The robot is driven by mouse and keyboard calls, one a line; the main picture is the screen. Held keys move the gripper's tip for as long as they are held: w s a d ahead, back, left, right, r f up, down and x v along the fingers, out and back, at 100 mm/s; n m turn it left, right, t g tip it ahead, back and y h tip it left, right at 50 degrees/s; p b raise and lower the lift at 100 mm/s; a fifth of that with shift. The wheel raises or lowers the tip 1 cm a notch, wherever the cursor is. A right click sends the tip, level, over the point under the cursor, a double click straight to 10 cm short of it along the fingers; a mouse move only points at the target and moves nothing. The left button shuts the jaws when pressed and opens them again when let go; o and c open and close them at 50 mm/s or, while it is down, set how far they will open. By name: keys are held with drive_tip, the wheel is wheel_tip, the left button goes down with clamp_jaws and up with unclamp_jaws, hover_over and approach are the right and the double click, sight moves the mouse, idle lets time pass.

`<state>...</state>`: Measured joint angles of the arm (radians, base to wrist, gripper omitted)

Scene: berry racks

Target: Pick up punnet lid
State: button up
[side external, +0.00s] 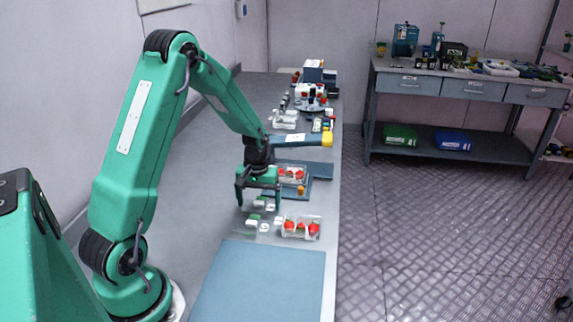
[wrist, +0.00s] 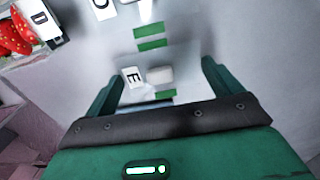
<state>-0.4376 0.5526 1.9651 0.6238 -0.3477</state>
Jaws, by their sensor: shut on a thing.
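My gripper (side external: 258,199) is low over the bench, with one finger on each side of a clear punnet lid (wrist: 148,62). The wrist view also shows my gripper (wrist: 160,78) shut on the lid. The lid is see-through and its edges are hard to make out.
A clear punnet of strawberries (side external: 301,228) stands just in front and right of my gripper, by a blue mat (side external: 262,280). Another strawberry punnet (side external: 291,174) stands behind. A scale-like blue bar with a yellow end (side external: 300,139) and clutter are farther back. The left bench side is clear.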

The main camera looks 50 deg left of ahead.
sight(259, 202)
drive_tip(key=shift+r, duration=0.1)
drive_tip(key=shift+r, duration=0.8)
wheel_tip(259, 202, up, 2)
drive_tip(key=shift+r, duration=0.15)
drive_tip(key=s+d+r, duration=0.1)
drive_tip(key=d+r, duration=0.6)
drive_tip(key=d, duration=0.4)
drive_tip(key=shift+d, duration=0.3)
drive_tip(key=w+a+r, duration=0.1)
drive_tip(key=w+a, duration=1.4)
drive_tip(key=a, duration=0.1)
drive_tip(key=shift+w, duration=0.3)
drive_tip(key=shift+a, duration=0.1)
